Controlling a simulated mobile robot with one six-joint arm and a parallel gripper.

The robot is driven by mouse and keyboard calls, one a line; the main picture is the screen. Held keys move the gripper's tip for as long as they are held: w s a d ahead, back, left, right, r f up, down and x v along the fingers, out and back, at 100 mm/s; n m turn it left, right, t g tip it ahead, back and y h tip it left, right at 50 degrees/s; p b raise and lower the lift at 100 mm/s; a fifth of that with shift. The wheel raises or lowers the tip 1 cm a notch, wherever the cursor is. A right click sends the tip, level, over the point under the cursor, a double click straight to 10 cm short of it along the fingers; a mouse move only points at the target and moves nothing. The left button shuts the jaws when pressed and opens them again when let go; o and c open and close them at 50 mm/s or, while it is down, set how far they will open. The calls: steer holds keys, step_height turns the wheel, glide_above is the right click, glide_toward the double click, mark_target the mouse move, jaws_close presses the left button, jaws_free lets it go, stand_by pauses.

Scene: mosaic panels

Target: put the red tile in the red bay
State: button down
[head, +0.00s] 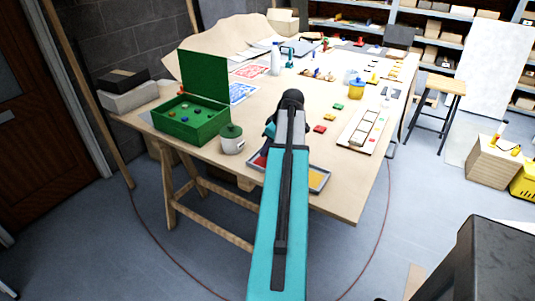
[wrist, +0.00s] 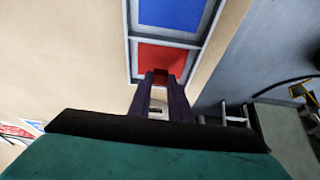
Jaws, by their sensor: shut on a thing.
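My gripper (wrist: 161,82) is shut on a small dark red piece, the red tile (wrist: 161,76), between its fingertips in the wrist view. The tips overlap the near edge of the red bay (wrist: 158,54), a bright red rectangle in a grey-rimmed tray. A blue bay (wrist: 170,14) lies beyond it. I cannot tell how high the tile is above the bay floor. In the head view the tray (head: 318,189) lies at the table's front edge, its middle hidden by my arm. Its red bay (head: 260,162) shows left of the arm, and my fingertips are hidden.
A yellow bay (head: 316,179) shows right of my arm.

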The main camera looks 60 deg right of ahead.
steer(key=shift+f+p, duration=0.4)
steer(key=shift+f, duration=1)
steer(key=shift+f, duration=0.15)
steer(key=c, duration=1.6)
jaws_free()
steer(key=shift+c, duration=0.2)
steer(key=shift+r, duration=0.25)
steer(key=b+v, duration=0.2)
steer(key=v, duration=1)
